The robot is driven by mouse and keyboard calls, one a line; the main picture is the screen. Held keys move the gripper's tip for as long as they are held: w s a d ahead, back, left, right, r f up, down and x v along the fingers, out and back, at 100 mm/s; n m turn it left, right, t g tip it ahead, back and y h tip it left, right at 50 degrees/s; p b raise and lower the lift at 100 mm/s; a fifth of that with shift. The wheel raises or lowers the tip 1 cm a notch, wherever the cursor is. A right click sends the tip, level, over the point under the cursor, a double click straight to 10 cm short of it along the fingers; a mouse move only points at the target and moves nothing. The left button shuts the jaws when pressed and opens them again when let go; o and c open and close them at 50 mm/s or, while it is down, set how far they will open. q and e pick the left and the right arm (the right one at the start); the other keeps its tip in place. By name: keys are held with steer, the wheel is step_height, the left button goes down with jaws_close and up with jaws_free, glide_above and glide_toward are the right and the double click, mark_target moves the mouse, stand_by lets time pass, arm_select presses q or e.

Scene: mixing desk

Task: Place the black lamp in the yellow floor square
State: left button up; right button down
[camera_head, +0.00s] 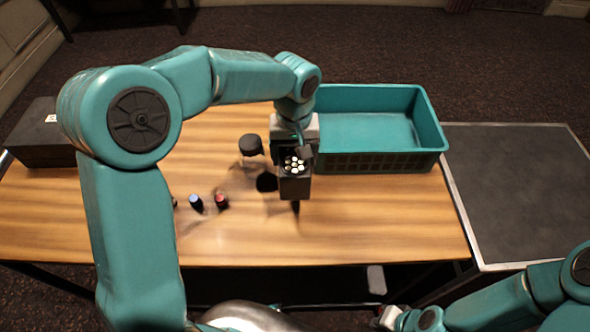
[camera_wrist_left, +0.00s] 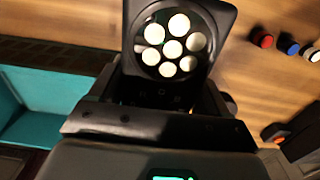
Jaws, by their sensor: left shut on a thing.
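The black lamp (camera_head: 295,186) is a small dark box with several round white lights on one face. My left gripper (camera_head: 292,153) is shut on it and holds it over the middle of the wooden table, apparently above the surface. In the left wrist view the lamp (camera_wrist_left: 215,20) stands out at the top, its lit face towards the camera, between the fingers of my left gripper (camera_wrist_left: 165,98). My right arm shows at the lower right of the head view, but its fingers are not visible. No yellow floor square shows in either view.
A teal crate (camera_head: 432,120) stands on the table's back right, close to the lamp. A black-topped clear container (camera_head: 251,145) is just left of the lamp. Blue (camera_head: 196,202) and red (camera_head: 221,201) capped items are farther left. A grey-topped table (camera_head: 525,190) adjoins on the right.

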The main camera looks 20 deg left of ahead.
arm_select(q)
steer(key=shift+f, duration=3.3)
steer(key=o, duration=1.9)
steer(key=shift+f, duration=0.15)
steer(key=shift+c, duration=0.2)
step_height(320, 180, up, 12)
steer(key=shift+a+r+p, duration=0.1)
steer(key=shift+r+p, duration=0.2)
